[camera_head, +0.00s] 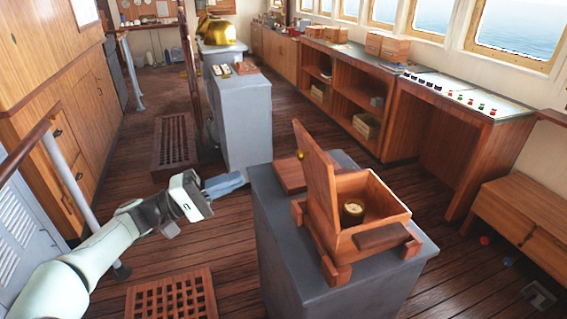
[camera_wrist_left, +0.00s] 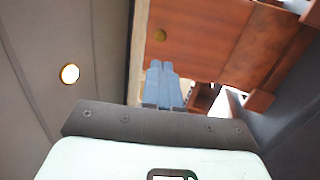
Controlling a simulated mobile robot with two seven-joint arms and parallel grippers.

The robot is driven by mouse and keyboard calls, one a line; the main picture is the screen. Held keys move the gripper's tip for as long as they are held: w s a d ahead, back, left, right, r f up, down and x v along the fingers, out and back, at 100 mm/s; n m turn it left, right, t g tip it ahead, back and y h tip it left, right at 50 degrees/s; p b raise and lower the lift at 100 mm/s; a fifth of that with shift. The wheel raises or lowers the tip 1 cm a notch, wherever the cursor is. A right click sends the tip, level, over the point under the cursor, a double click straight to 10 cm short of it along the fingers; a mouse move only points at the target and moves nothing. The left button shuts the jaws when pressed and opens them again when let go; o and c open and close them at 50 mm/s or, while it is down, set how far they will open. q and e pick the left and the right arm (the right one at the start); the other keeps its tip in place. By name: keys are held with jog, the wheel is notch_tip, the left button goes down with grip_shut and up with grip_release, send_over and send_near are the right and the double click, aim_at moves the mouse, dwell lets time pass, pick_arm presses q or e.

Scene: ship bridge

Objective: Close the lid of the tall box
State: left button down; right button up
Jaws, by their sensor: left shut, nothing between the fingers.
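The tall wooden box (camera_head: 372,228) stands on a grey pedestal (camera_head: 285,245) in the head view. Its lid (camera_head: 320,200) is open, standing nearly upright on the box's left side and leaning a little left. A small brass knob (camera_head: 300,155) shows on the lid's outer face. A round dark and brass instrument (camera_head: 352,211) sits inside the box. My left gripper (camera_head: 238,180) is left of the lid, apart from it, with its blue fingers shut and empty. In the left wrist view the shut fingers (camera_wrist_left: 163,80) appear in front of the reddish wooden lid (camera_wrist_left: 205,40). My right gripper is not in view.
A flat wooden piece (camera_head: 289,177) lies on the pedestal behind the lid. Another grey pedestal (camera_head: 240,115) stands farther back. A wooden console (camera_head: 470,105) runs along the right wall. Floor gratings (camera_head: 172,297) lie at the left. Open plank floor surrounds the pedestal.

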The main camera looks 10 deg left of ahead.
pick_arm(q)
jog(key=p+x, duration=0.2)
jog(key=x, duration=0.9)
jog(key=shift+w+d, duration=0.15)
jog(key=shift+r, duration=0.1)
